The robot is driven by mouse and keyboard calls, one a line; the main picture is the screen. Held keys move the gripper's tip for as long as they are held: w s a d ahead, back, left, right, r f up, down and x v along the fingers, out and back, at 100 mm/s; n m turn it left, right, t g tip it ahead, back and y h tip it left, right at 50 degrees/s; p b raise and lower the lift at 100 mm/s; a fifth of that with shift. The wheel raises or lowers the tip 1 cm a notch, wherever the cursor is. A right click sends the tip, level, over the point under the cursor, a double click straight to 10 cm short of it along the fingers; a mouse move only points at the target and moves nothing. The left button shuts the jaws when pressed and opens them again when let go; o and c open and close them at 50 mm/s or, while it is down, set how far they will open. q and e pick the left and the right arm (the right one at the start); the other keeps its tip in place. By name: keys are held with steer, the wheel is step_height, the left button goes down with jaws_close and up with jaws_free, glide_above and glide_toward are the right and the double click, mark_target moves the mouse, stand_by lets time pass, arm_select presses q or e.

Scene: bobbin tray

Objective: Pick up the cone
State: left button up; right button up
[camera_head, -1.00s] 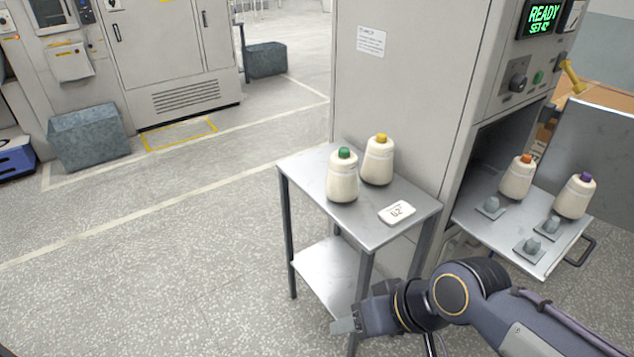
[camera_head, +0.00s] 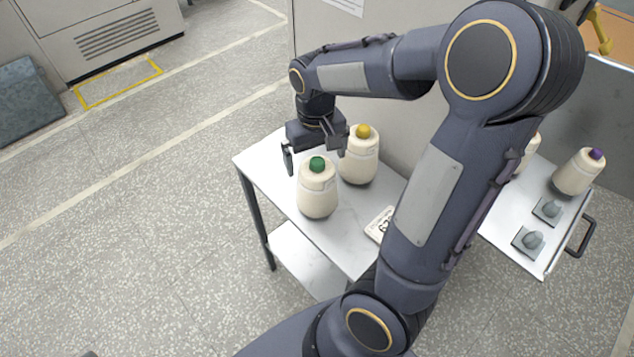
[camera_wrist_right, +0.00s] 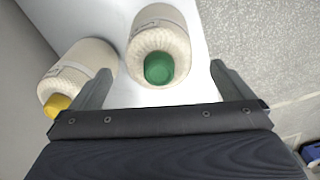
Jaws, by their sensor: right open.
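A cream cone with a green tip (camera_head: 317,190) stands upright on the small metal side table (camera_head: 265,165). A second cream cone with a yellow tip (camera_head: 359,160) stands beside it, towards the machine. My right gripper (camera_head: 315,158) is open and empty just behind and above the green-tipped cone. In the right wrist view the green-tipped cone (camera_wrist_right: 160,40) shows ahead between the two open fingers (camera_wrist_right: 158,85), and the yellow-tipped cone (camera_wrist_right: 80,72) lies outside the left finger. A purple-tipped cone (camera_head: 578,172) stands on the pulled-out tray. My left gripper is not in view.
A white label card (camera_head: 379,224) lies on the side table, partly behind my arm. Another cone (camera_head: 530,150) there is mostly hidden by my arm.

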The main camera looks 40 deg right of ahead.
mark_target(317, 172)
step_height(317, 172, down, 5)
steer(key=shift+s+f+p, duration=0.1)
steer(key=shift+s+p, duration=0.05)
steer(key=shift+p, duration=0.15)
steer(key=shift+c, duration=0.4)
steer(key=c, duration=1.5)
